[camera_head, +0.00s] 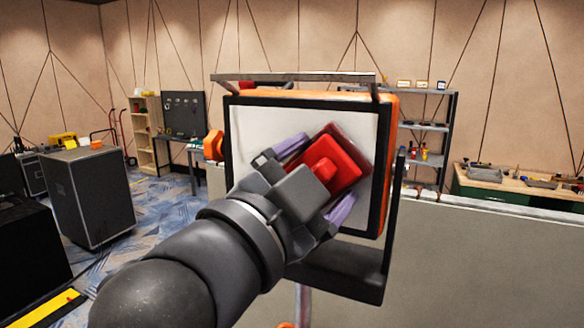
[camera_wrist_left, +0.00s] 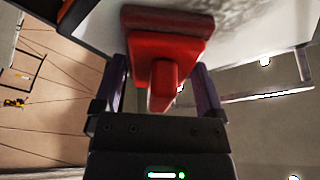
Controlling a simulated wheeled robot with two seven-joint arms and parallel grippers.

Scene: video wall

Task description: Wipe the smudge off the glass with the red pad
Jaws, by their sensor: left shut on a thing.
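The red pad (camera_head: 340,163) is a square block with a knob-like handle, tilted in the head view against the pale glass (camera_head: 253,125). The glass sits in a black frame with an orange housing. My left gripper (camera_head: 315,180) has its purple fingers on either side of the pad's handle and is shut on it. The left wrist view shows the pad (camera_wrist_left: 165,50) at or very near the glass (camera_wrist_left: 275,30); I cannot tell if they touch. A grey, mottled smudge (camera_wrist_left: 235,14) shows beside the pad there. My right gripper is out of view.
A metal bar (camera_head: 295,77) runs along the panel's top, and a black bracket (camera_head: 335,270) holds it below. A grey low wall (camera_head: 480,260) stands behind to the right. Black cases (camera_head: 90,200) stand at left, with carpeted floor between.

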